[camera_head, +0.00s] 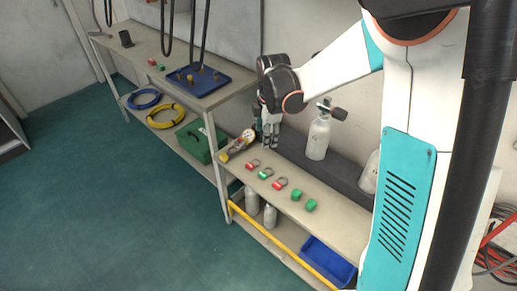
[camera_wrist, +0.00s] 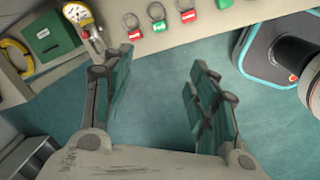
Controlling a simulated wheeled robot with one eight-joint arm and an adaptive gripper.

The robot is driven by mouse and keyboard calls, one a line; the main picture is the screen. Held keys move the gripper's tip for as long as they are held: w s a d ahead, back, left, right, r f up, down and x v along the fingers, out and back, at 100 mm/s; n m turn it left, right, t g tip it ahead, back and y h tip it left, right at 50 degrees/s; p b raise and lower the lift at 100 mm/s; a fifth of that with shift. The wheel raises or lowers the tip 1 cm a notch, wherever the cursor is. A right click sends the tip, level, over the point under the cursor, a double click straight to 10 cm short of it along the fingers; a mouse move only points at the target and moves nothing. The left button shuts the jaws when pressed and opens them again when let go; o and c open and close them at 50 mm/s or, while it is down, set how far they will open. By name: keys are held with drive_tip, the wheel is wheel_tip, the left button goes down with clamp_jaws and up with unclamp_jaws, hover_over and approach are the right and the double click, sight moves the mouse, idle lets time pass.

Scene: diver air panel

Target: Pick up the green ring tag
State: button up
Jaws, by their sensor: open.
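The green ring tag (camera_head: 265,174) lies on the bench top between two red ring tags, with its metal ring beside the green body. In the wrist view the green ring tag (camera_wrist: 159,26) shows near the top edge, ahead of the gap between my fingers. My gripper (camera_head: 269,143) is over the back of the bench, behind the tags and close to the gauge. In the wrist view my gripper (camera_wrist: 157,72) is open, with nothing between its fingers and the tag apart from them.
Red ring tags (camera_head: 251,164) (camera_head: 280,184) lie close on both sides. Green blocks (camera_head: 297,195) (camera_head: 311,205) are to the right. A yellow-rimmed gauge (camera_head: 238,145) lies left. A grey cylinder (camera_head: 318,138) stands behind. A yellow rail (camera_head: 283,246) runs below the bench front.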

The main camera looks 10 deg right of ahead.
drive_tip(key=w+f+n+g+p, duration=0.15)
drive_tip(key=w+f+n, duration=0.35)
drive_tip(key=f, duration=0.6)
drive_tip(key=n+b, duration=0.1)
drive_tip(key=b, duration=0.2)
hover_over(261, 176)
drive_tip(key=f, duration=0.9)
drive_tip(key=shift+w+f, duration=0.25)
drive_tip(key=shift+w, duration=0.05)
drive_tip(key=shift+s+f+b, duration=0.15)
drive_tip(key=shift+f+b, duration=1.5)
drive_tip(key=shift+f, duration=1.05)
drive_tip(key=shift+r, duration=0.1)
drive_tip(key=c, duration=1.1)
